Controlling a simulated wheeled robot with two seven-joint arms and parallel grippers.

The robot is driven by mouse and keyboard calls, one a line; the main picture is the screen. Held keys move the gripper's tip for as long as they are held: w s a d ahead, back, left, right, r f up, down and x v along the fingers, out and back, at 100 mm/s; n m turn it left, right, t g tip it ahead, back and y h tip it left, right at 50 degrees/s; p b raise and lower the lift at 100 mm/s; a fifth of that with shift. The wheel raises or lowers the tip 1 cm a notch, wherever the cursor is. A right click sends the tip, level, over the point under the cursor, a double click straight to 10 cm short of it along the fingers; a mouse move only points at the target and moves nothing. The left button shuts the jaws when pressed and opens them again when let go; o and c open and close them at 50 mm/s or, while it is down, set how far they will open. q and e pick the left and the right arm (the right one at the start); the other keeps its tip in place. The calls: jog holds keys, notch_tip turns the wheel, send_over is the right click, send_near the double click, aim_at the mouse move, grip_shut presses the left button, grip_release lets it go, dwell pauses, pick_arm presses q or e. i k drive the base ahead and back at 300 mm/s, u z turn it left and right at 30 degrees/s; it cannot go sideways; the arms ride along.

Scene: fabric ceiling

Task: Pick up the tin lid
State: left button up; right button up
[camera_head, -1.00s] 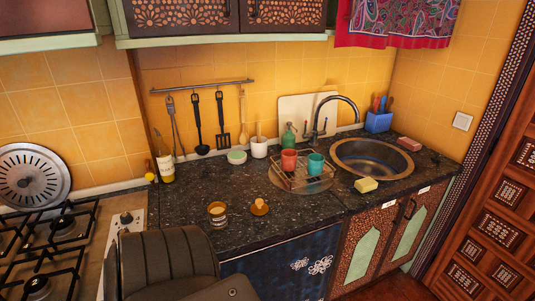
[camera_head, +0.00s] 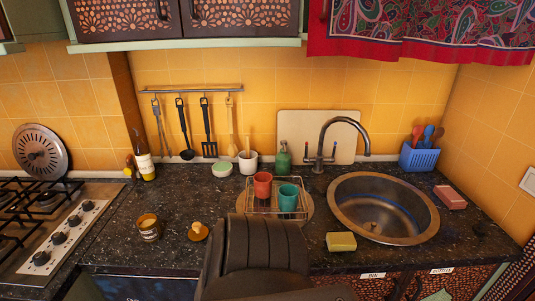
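The tin lid (camera_head: 198,231) is a small round orange-gold lid with a pale knob on top. It lies on the dark speckled countertop (camera_head: 120,215) near the front edge. An open tin (camera_head: 149,227) of similar colour stands just left of it, apart from it. Nothing touches the lid. Neither of my grippers shows in the view, so their states are hidden.
A dark part of my own body covers the counter's front middle, right of the lid. Behind stands a wire rack (camera_head: 262,211) with red (camera_head: 262,184) and teal (camera_head: 288,197) cups. A yellow sponge (camera_head: 341,241) lies by the sink (camera_head: 350,212). The stove (camera_head: 60,240) is left.

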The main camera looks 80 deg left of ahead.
aim_at(198, 232)
jog(key=i, duration=0.9)
jog(key=u, duration=1.9)
